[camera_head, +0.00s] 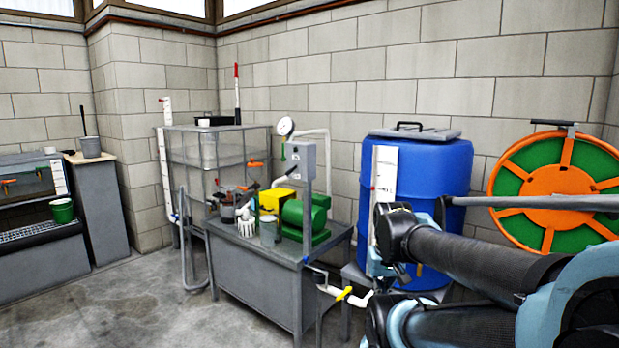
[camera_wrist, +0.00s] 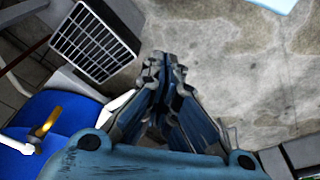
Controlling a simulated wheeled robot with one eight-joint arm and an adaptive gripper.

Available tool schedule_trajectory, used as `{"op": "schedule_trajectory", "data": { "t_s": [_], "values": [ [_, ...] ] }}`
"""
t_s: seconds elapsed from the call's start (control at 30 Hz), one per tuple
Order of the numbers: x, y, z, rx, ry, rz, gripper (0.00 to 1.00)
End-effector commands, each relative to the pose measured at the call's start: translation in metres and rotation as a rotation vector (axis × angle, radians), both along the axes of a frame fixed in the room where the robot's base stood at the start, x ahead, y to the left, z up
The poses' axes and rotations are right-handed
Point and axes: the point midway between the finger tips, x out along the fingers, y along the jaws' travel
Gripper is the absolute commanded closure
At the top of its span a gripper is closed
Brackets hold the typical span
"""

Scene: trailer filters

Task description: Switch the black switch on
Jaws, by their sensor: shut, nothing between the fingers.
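A grey control box (camera_head: 301,160) stands on a post above the steel table, in the middle of the head view. Small dark marks show on its front. I cannot tell for sure which is the black switch or how it is set. My gripper (camera_wrist: 168,62) shows in the wrist view with its fingers together and nothing between them. Bare concrete floor lies beyond the fingertips. In the head view my arm reaches in from the right, in front of the blue barrel (camera_head: 446,180). The fingers are not clear there, and no contact with the box is seen.
A pressure gauge (camera_head: 285,126) stands beside the box. A green-orange reel (camera_head: 555,190) hangs at right. Floor at front left is clear.

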Motion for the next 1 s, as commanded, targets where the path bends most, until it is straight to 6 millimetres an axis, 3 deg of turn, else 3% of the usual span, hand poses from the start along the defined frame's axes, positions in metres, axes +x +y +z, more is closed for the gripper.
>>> {"op": "schedule_trajectory", "data": {
  "t_s": [0.3, 0.43, 0.57, 1.0],
  "values": [
    [-0.005, -0.001, 0.005, -0.002, -0.017, -0.002, 1.0],
    [0.015, -0.007, 0.013, -0.017, -0.073, -0.024, 1.0],
    [0.06, -0.02, 0.03, -0.048, -0.186, -0.065, 1.0],
    [0.243, -0.052, 0.118, -0.12, -0.704, -0.158, 1.0]
  ]
}}
